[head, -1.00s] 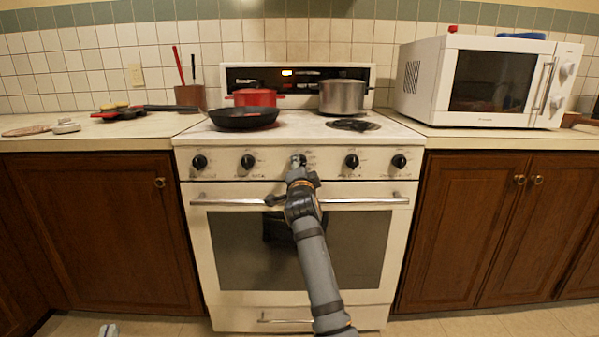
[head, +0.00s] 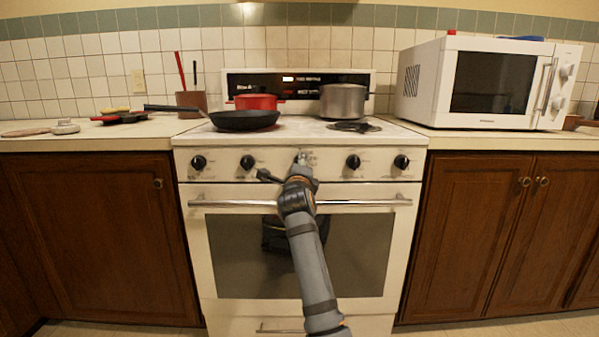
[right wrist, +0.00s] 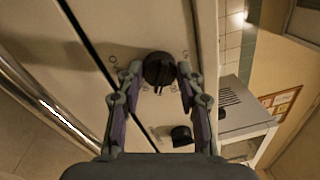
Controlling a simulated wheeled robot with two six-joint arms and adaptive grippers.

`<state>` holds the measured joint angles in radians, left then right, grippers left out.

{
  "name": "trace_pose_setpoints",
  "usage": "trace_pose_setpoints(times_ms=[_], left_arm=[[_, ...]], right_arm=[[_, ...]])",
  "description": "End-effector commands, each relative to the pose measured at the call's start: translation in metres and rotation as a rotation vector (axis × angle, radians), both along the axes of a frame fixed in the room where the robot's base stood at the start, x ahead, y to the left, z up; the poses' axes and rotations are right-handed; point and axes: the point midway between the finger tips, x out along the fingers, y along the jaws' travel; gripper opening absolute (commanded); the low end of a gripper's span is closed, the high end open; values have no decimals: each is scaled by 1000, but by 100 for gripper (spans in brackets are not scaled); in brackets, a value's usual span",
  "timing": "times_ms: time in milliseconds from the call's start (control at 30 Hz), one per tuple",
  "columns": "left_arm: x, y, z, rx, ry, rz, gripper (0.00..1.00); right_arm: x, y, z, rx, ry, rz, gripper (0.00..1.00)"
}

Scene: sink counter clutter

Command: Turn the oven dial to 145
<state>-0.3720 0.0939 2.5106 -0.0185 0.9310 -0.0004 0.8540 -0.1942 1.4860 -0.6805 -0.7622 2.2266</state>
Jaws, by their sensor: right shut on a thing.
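The oven dial is the middle black knob on the white stove's front panel (head: 325,160). My right gripper (head: 300,160) is at it and covers most of it in the head view. In the right wrist view the dial (right wrist: 158,68) sits between the two fingertips of my right gripper (right wrist: 157,76), which is shut on it. The marks around the dial are too small to read. My left gripper is in neither current view.
Black knobs flank the dial, such as the one to its right (head: 353,161). The oven handle (head: 365,202) runs below my right wrist. A black pan (head: 245,120), a red pot (head: 256,101) and a steel pot (head: 343,101) stand on the stove. A microwave (head: 490,85) is at right.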

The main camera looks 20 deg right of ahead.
Motion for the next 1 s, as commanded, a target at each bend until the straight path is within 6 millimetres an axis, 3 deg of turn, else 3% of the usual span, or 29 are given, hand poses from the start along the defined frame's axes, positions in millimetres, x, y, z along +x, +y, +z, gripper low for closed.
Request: trace_pose_setpoints(times_ms=[500, 1000], left_arm=[[0, -1, -12, 2, 0, 8, 0], [1, 0, -13, -2, 2, 11, 0]], right_arm=[[0, 0, -2, 363, -98, -1, 5], [0, 0, -2, 463, -125, -3, 5]])
